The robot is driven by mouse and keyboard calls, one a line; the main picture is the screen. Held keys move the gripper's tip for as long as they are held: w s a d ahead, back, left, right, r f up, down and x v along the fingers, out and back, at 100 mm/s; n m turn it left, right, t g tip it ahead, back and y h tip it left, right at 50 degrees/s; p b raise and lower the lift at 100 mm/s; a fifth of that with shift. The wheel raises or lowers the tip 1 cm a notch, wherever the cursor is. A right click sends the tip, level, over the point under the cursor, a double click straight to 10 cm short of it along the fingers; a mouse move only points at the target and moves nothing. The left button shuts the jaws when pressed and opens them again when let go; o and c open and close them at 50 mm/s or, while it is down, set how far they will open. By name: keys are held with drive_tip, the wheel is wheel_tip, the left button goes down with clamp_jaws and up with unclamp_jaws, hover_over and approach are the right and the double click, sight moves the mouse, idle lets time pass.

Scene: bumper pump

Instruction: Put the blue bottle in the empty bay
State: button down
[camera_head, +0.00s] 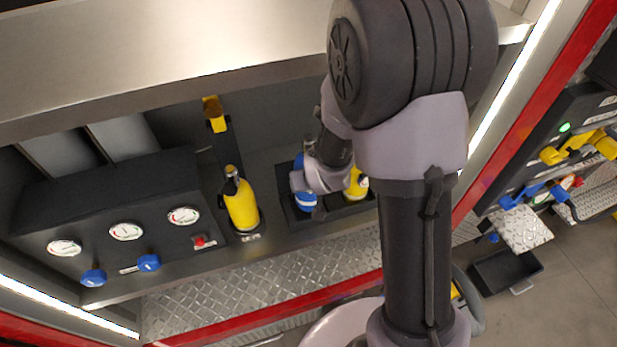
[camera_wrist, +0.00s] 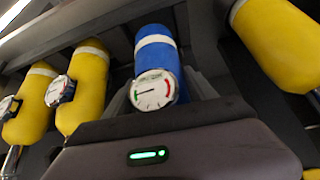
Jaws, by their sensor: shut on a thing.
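The blue bottle (camera_head: 306,205) stands in a low black tray (camera_head: 290,217) on the compartment floor, partly hidden by my gripper (camera_head: 312,178) in the head view. In the wrist view the blue bottle (camera_wrist: 158,60) has a white band and a round gauge facing the camera. My gripper (camera_wrist: 155,100) is shut on it; the fingers show only partly, one on each side. Whether the bottle's base touches the tray cannot be told. I cannot clearly make out an empty bay; my arm hides part of the compartment.
A yellow bottle (camera_head: 357,185) is close to the right of the blue one. Another yellow bottle (camera_head: 241,205) stands to the left, below a yellow clasp (camera_head: 214,113). A gauge panel (camera_head: 125,232) fills the left side. A metal shelf edge (camera_head: 160,75) overhangs the compartment.

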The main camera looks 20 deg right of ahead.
sight(305, 201)
drive_tip(key=shift+w+f, duration=0.1)
drive_tip(key=shift+f, duration=1.8)
drive_tip(key=shift+f+b, duration=0.15)
drive_tip(key=shift+b, duration=0.25)
drive_tip(key=shift+c, duration=1.4)
unclamp_jaws()
